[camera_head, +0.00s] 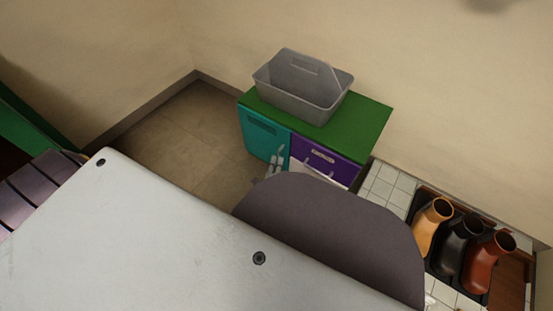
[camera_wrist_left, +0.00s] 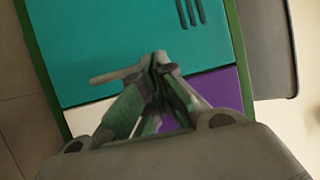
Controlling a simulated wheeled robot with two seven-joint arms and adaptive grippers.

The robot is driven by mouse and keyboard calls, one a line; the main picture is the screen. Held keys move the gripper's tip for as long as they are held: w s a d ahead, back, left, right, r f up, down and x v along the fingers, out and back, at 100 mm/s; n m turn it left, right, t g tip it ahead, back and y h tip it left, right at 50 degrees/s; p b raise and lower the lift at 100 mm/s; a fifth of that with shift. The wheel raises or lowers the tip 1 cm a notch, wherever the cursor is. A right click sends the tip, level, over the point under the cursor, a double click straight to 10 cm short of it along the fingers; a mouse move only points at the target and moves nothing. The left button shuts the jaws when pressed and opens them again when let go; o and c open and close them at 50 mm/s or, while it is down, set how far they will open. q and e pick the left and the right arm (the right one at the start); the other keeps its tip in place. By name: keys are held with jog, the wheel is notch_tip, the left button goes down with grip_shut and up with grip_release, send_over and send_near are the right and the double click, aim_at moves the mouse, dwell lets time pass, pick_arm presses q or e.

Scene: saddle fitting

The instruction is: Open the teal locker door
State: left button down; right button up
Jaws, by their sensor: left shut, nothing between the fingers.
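The teal locker door (camera_head: 262,136) is the left front of a low cabinet and looks closed, flush with the front. It fills the upper part of the left wrist view (camera_wrist_left: 120,40), with dark vent slots at the top right. A pale bar handle (camera_wrist_left: 114,75) stands out near the door's edge. My left gripper (camera_head: 277,158) is at the door's right edge in the head view. In the left wrist view its fingertips (camera_wrist_left: 158,62) are together and empty at the handle's right end; I cannot tell whether they touch it. My right gripper is not in view.
A purple drawer front (camera_head: 325,163) with a label is right of the door. A grey tote (camera_head: 300,90) stands on the cabinet's green top (camera_head: 370,118). Several boots (camera_head: 447,235) stand on a dark tray at the right. Floor (camera_head: 205,120) left of the cabinet is clear.

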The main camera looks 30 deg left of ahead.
pick_arm(q)
jog(key=shift+r, duration=1.35)
